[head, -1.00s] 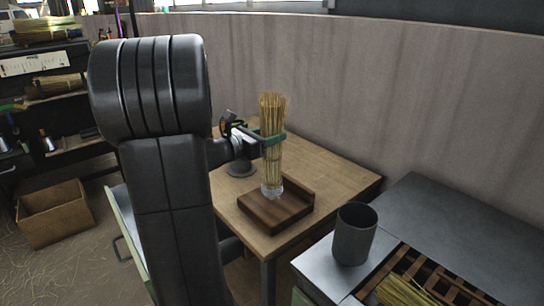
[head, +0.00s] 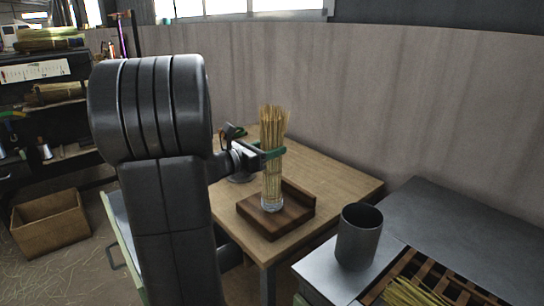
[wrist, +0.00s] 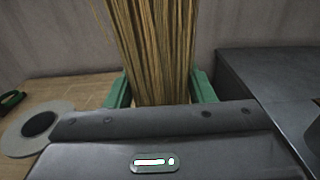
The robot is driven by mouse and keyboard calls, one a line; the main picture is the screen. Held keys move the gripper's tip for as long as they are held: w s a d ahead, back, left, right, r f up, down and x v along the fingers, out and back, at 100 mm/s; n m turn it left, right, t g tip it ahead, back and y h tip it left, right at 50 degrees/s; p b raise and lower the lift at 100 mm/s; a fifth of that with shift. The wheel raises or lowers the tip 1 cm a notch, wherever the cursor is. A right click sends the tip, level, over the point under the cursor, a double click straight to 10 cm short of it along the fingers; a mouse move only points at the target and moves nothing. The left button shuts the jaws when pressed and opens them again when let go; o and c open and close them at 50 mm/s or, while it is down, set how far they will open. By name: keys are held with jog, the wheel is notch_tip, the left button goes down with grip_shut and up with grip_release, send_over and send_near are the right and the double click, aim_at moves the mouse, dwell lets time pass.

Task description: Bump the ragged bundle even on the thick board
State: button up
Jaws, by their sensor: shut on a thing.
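The straw bundle (head: 272,178) stands nearly upright above the thick dark wooden board (head: 294,215), its top ends ragged. My gripper (head: 273,153) has its green fingers closed around the bundle at about mid-height. In the wrist view the stalks (wrist: 155,50) rise between the two green fingers (wrist: 160,92). A clear or whitish band shows around the bundle's lower end, at the board. I cannot tell for sure whether the lower end touches the board.
The board lies on a wooden table (head: 340,182) and has a raised edge at its back right. A dark grey cup (head: 358,238) stands on the metal counter (head: 450,225) beside a slatted tray of straw (head: 410,291). A grey disc (wrist: 38,125) lies left of my gripper.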

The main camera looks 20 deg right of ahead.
aim_at(264, 133)
jog(key=shift+r+p, duration=1)
jog(key=shift+r, duration=1.55)
